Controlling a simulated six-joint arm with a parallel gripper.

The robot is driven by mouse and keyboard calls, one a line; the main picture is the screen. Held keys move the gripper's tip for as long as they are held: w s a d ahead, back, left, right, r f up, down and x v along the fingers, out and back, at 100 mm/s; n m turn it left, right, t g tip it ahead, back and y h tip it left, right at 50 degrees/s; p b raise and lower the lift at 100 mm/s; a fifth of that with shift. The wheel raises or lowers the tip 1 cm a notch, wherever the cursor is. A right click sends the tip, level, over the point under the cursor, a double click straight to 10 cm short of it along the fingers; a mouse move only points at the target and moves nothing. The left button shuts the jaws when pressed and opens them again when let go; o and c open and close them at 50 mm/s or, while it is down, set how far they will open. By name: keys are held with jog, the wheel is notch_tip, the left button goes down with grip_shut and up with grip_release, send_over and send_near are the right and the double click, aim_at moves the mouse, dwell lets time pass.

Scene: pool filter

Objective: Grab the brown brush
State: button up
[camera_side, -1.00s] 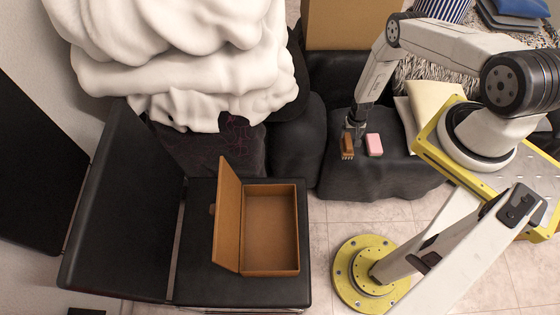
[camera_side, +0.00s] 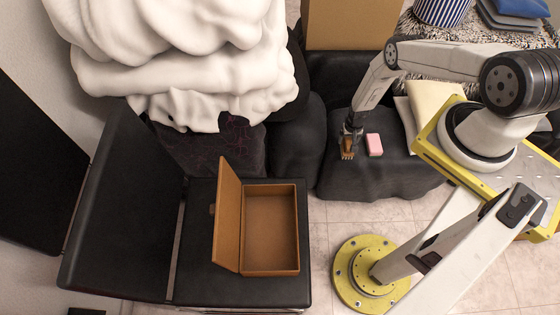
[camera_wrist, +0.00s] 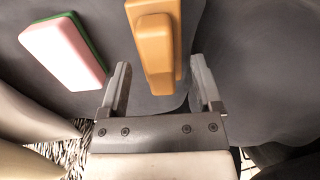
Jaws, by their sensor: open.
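The brown brush (camera_side: 347,152) lies on the black covered seat in the side view, just under my gripper (camera_side: 349,134). In the wrist view the brush (camera_wrist: 157,50) shows its orange-brown back and raised handle. It is ahead of and between the lines of the two open fingers of my gripper (camera_wrist: 160,85). The fingers look apart from the brush, with a gap on both sides. How high the fingertips are above the seat is hard to tell.
A pink and green sponge (camera_side: 374,144) lies right of the brush, and also shows in the wrist view (camera_wrist: 65,55). An open, empty brown box (camera_side: 270,232) stands on a black chair (camera_side: 196,285). A cream cushion (camera_side: 432,102) lies near my arm.

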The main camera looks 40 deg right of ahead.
aim_at(349, 142)
grip_shut()
jog(key=shift+r, duration=0.2)
dwell(0.4)
jog(key=shift+r, duration=1.25)
jog(key=shift+s+a+r, duration=0.2)
jog(key=shift+s+r, duration=0.2)
jog(key=shift+r, duration=0.25)
jog(key=s+a+r, duration=0.5)
jog(key=s+r, duration=0.3)
jog(key=s, duration=0.4)
jog(key=shift+a+r, duration=0.35)
jog(key=shift+r, duration=0.05)
